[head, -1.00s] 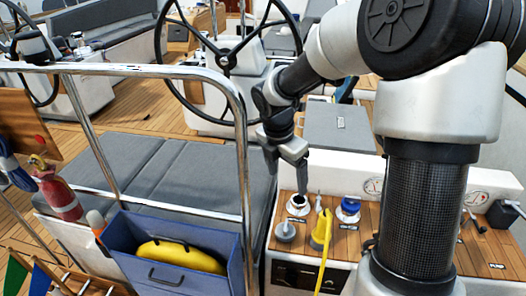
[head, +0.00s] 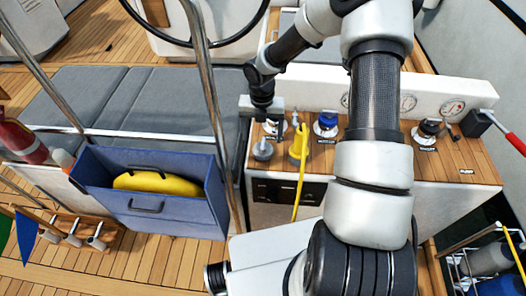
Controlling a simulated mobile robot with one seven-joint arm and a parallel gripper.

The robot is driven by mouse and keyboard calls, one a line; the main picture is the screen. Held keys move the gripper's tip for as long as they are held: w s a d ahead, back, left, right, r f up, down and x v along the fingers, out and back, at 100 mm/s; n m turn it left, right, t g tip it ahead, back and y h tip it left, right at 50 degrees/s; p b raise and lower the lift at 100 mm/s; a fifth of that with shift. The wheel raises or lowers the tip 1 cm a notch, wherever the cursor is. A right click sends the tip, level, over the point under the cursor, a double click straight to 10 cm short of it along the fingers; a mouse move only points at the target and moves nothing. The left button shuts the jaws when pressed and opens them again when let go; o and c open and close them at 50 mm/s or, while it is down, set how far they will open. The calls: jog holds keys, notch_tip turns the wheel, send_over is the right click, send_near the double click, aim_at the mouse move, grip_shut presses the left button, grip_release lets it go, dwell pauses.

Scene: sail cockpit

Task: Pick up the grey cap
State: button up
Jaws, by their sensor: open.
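The grey cap (head: 262,149) is a round knobbed piece on the wooden top of the console, at its front left. It lies just left of a yellow plug (head: 299,146) with a yellow cable. My gripper (head: 266,118) is open, pointing down over the console's left end, and appears just above and behind the cap in the picture. Whether it touches anything there cannot be told. The gripper partly hides a round white fitting (head: 271,128) behind the cap. The cap itself shows clear of the fingers.
A blue cap (head: 326,124) sits right of the yellow plug. A steel rail (head: 207,80) and a blue bin (head: 150,211) with a yellow thing in it stand left of the console. A black box with a red handle (head: 516,144) is at the right.

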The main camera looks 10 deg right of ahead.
aim_at(263, 143)
jog(key=shift+w+d+f, duration=0.1)
jog(key=shift+w+f, duration=0.1)
jog(key=shift+f, duration=1.4)
jog(key=shift+w+d+f, duration=0.1)
jog(key=shift+w+f, duration=0.05)
jog(key=shift+f, duration=1.4)
jog(key=shift+c, duration=0.3)
jog(key=c, duration=1.2)
jog(key=shift+r+p, duration=1.85)
jog(key=shift+r, duration=4.75)
